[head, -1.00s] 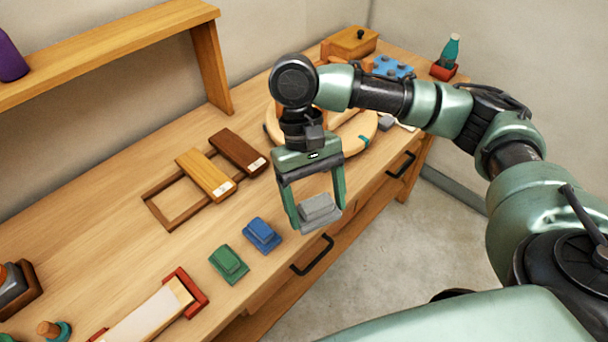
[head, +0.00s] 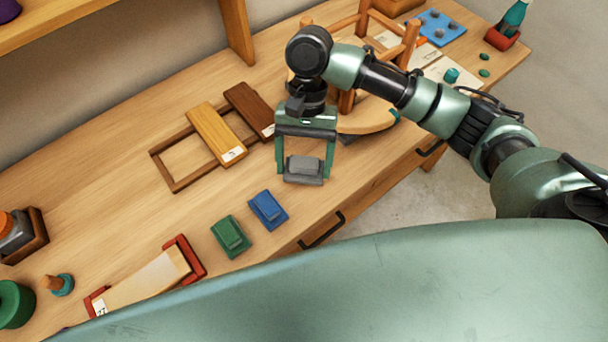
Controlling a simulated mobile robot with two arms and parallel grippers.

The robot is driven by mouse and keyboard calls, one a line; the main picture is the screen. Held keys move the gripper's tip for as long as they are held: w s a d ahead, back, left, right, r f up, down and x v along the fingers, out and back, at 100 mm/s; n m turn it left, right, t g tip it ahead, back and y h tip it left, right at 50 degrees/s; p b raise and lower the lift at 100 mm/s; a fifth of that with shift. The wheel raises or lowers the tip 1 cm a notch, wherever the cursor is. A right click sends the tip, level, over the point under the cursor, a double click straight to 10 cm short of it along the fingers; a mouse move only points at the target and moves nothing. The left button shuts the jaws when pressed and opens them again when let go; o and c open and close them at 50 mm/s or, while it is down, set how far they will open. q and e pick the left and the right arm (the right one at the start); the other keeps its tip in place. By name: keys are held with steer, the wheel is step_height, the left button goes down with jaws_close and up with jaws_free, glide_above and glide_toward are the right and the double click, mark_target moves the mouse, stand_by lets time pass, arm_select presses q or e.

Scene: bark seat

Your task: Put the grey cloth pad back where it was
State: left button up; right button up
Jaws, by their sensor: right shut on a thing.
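The grey cloth pad (head: 304,168) is a small block with a raised top, held between the fingers of my right gripper (head: 305,165). The gripper is shut on it, right of the blue pad (head: 268,209). I cannot tell whether the grey pad touches the bench or hangs just above it. The green pad (head: 231,236) lies left of the blue one. My left gripper is not in view.
On the wooden bench (head: 110,215), a frame holds a yellow wood sample (head: 217,133) and a dark brown one (head: 250,110). A long board in red end holders (head: 186,258) lies at the front. A wooden stool-like piece (head: 365,118) stands behind my right arm. Bench space left of the frame is clear.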

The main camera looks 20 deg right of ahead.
steer(key=shift+f, duration=0.9)
step_height(320, 180, down, 4)
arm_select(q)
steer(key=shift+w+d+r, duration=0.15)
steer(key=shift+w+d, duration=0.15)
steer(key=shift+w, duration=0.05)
arm_select(e)
steer(key=shift+f, duration=0.2)
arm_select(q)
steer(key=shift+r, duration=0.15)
arm_select(e)
steer(key=shift+s+f, duration=0.1)
steer(key=shift+f, duration=0.05)
steer(key=o, duration=1.2)
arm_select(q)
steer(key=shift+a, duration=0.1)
arm_select(e)
steer(key=shift+r, duration=0.3)
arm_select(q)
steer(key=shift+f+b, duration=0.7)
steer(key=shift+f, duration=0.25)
arm_select(e)
steer(key=v, duration=1.1)
steer(key=shift+r, duration=0.35)
